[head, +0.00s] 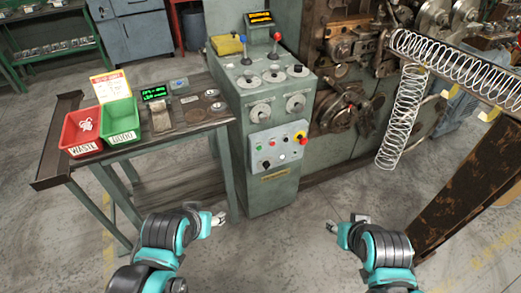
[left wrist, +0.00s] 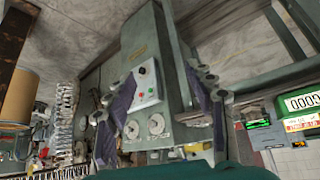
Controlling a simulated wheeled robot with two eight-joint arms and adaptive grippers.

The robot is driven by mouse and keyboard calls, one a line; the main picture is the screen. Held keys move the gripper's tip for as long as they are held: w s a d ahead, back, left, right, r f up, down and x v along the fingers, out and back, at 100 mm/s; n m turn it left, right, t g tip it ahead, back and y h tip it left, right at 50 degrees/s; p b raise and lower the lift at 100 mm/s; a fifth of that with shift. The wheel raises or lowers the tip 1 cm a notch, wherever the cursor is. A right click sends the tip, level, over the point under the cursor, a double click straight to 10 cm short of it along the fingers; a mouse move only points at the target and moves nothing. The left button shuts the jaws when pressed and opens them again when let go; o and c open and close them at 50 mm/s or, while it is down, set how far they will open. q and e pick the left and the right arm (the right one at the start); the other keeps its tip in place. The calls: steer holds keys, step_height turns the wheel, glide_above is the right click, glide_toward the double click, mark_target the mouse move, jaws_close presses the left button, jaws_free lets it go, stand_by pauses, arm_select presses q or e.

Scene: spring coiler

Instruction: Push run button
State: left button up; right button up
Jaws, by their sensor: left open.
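A light grey button panel (head: 278,148) is on the front of the green control cabinet (head: 268,200). It carries a green button (head: 283,140), a red button (head: 272,144), a white button, a black knob and a red stop button on yellow (head: 300,137). Labels are too small to read, so I cannot tell which is run. My left gripper (head: 219,219) is open and empty, low and left of the panel. In the left wrist view, the panel (left wrist: 146,84) shows between its spread fingers (left wrist: 157,105), apart from them. My right gripper (head: 346,222) is low and right of the panel; its finger gap is unclear.
A side table (head: 185,131) with a red waste bin (head: 80,142) and a green bin (head: 120,132) stands left of the cabinet. Large springs (head: 400,118) and a rusty stand (head: 470,185) are at right. The floor before the cabinet is clear.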

arm_select(q)
jaws_close()
stand_by(1.4)
